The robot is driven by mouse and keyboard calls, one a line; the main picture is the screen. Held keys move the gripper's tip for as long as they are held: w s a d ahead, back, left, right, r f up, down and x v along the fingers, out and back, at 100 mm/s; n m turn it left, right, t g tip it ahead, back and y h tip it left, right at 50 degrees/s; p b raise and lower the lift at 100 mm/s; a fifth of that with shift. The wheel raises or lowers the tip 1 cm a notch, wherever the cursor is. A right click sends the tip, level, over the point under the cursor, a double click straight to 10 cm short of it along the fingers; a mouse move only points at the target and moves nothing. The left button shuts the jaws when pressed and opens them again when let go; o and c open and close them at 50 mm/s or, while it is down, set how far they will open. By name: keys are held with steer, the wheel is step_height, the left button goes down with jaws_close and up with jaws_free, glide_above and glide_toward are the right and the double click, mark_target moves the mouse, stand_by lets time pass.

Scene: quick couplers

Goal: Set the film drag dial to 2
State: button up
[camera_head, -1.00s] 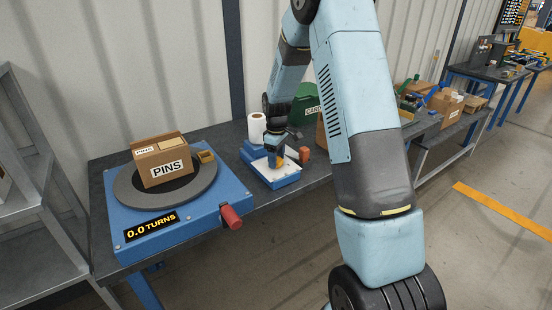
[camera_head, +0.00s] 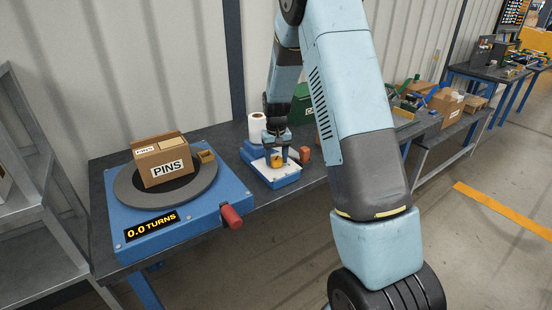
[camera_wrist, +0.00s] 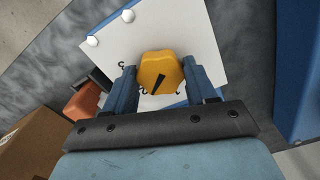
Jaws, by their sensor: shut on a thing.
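The film drag dial is a yellow knob (camera_wrist: 158,66) with a black pointer line, on a white plate (camera_wrist: 195,30) with two white studs. In the wrist view its pointer aims toward the bottom, slightly left. The scale marks around it are mostly hidden by the knob and fingers, so I cannot read the setting. In the head view the dial (camera_head: 277,161) sits on a small blue-and-white unit (camera_head: 281,178). My gripper (camera_head: 278,154) is over it from above. Its blue fingers (camera_wrist: 162,76) are on either side of the knob, shut on it.
A blue turntable (camera_head: 200,228) carries a PINS box (camera_head: 160,163) at the left, with a red handle (camera_head: 231,216) at its front corner. A white roll (camera_head: 256,127) stands behind the dial unit. An orange block (camera_head: 305,154) is close to the gripper's right.

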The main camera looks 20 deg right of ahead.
mark_target(276, 160)
steer(key=shift+m, duration=0.7)
steer(key=o, duration=1.1)
steer(key=shift+c, duration=0.2)
steer(key=shift+r, duration=0.1)
step_height(276, 160, up, 14)
steer(key=shift+f, duration=0.25)
